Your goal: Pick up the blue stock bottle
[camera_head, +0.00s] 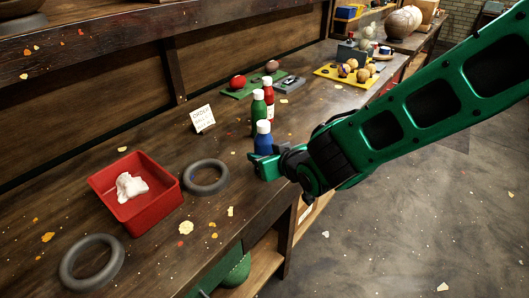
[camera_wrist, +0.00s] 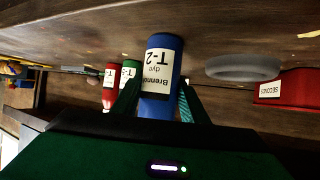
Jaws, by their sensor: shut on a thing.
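The blue bottle (camera_head: 263,138) with a white cap stands near the front edge of the wooden bench (camera_head: 150,160). In the wrist view the blue bottle (camera_wrist: 175,50) appears upside down, with a white label reading "dye T-2". My gripper (camera_wrist: 158,105) is shut on it, one finger on each side. In the head view my gripper (camera_head: 266,166) reaches it from the right and hides its lower part. I cannot tell whether its base touches the bench. A green bottle (camera_head: 258,115) and a red bottle (camera_head: 268,95) stand just behind it.
A red tray (camera_head: 160,209) holding a white cloth and two dark rings (camera_head: 206,177) (camera_head: 92,262) lie to the left. A card (camera_head: 202,119) stands behind. A green mat (camera_head: 238,93) and a yellow tray (camera_head: 343,78) with balls are farther back. Shelves lie below the bench.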

